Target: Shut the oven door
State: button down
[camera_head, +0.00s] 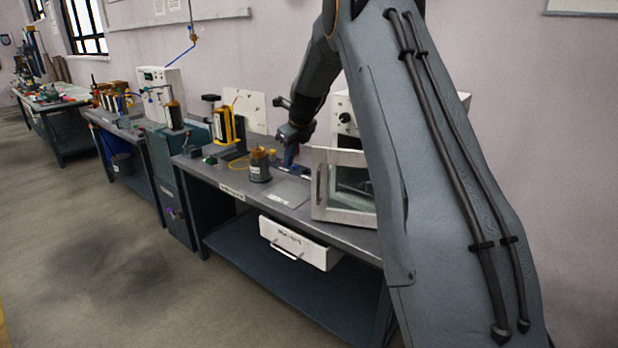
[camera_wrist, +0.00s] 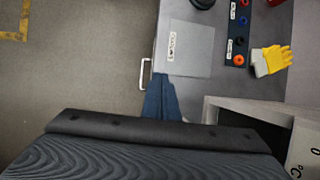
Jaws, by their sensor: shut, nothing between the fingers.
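The oven (camera_head: 343,115) is a white box on the bench, mostly hidden behind my arm in the head view. Its white-framed glass door (camera_head: 362,215) stands open, swung out over the bench, with a bar handle on its left side. My gripper (camera_head: 289,158) is shut and empty, pointing down above the bench, to the left of and behind the open door. In the wrist view my blue fingers (camera_wrist: 161,88) are together near the bench's front edge. There the oven's pale body (camera_wrist: 255,112) is at the lower right, and my wrist hides the area below.
A drawer (camera_head: 298,243) is pulled out under the bench; its handle (camera_wrist: 145,74) shows in the wrist view. A grey plate (camera_wrist: 190,48) lies on the bench. A yellow-capped pot (camera_head: 260,165) stands left of the door. The floor in front is clear.

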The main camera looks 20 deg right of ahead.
jog(key=w+a+f+t+h, duration=0.1)
jog(key=w+a+f+t, duration=0.15)
jog(key=a+f, duration=0.35)
jog(key=n+t+h+b, duration=0.2)
jog(key=n+t+h, duration=0.4)
jog(key=h, duration=0.5)
send_near(312, 176)
jog(key=shift+m+t, duration=0.55)
jog(key=shift+m, duration=0.05)
jog(key=p+x, duration=0.1)
jog(key=x, duration=0.1)
jog(key=p+x, duration=0.2)
jog(key=f+p+x, duration=0.1)
jog(key=x, duration=0.1)
jog(key=shift+d, duration=0.3)
